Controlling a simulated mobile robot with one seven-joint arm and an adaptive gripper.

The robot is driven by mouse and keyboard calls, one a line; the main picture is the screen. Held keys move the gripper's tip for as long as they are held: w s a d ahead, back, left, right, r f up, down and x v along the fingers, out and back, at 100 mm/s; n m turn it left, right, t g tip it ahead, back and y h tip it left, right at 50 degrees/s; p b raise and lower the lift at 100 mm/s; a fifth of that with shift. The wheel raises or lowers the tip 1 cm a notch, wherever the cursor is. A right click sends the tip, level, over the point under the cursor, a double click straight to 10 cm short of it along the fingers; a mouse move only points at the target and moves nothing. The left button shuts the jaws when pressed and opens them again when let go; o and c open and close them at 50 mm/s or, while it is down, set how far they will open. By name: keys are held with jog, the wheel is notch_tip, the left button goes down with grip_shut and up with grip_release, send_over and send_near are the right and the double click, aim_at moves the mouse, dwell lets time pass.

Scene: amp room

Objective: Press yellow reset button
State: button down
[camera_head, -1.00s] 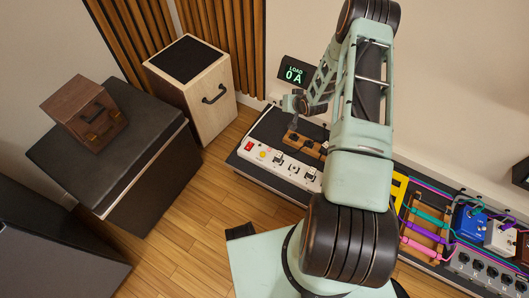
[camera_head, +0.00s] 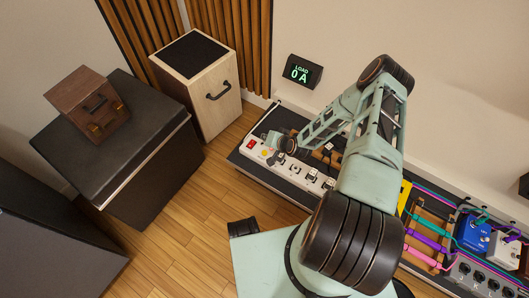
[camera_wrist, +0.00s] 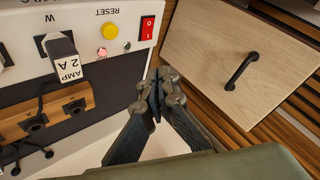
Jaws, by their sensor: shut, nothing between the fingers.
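The yellow reset button (camera_wrist: 110,31) sits on the white power strip (camera_wrist: 93,58), under the word RESET, in the wrist view. A red rocker switch (camera_wrist: 147,28) is beside it, with small red and green lights nearby. My gripper (camera_wrist: 160,82) is shut and empty, apart from the button, below and to the right of it in the picture. In the head view the strip (camera_head: 312,184) lies on the low black board, and my gripper (camera_head: 274,139) is over its left end near the red switch.
A plug marked AMP 2 A (camera_wrist: 66,66) stands in the strip. A display (camera_head: 301,72) reads LOAD 0 A. A wooden cabinet (camera_head: 205,95) with a black handle stands left of the board. Pedals and coloured cables (camera_head: 430,235) are at the right.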

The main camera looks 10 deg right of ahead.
jog(key=shift+f, duration=0.1)
jog(key=b, duration=0.6)
send_over(266, 153)
notch_tip(266, 153, down, 8)
jog(key=shift+a+r, duration=0.1)
jog(key=shift+r, duration=0.05)
jog(key=shift+f, duration=0.45)
jog(key=shift+f+b, duration=0.1)
jog(key=shift+b, duration=0.25)
dwell(0.3)
jog(key=shift+f+b, duration=0.35)
jog(key=shift+b, duration=0.05)
jog(key=shift+f+b, duration=0.45)
jog(key=shift+b, duration=0.05)
dwell(0.6)
jog(key=shift+r+p, duration=0.6)
jog(key=shift+r, duration=0.3)
jog(key=shift+r, duration=0.1)
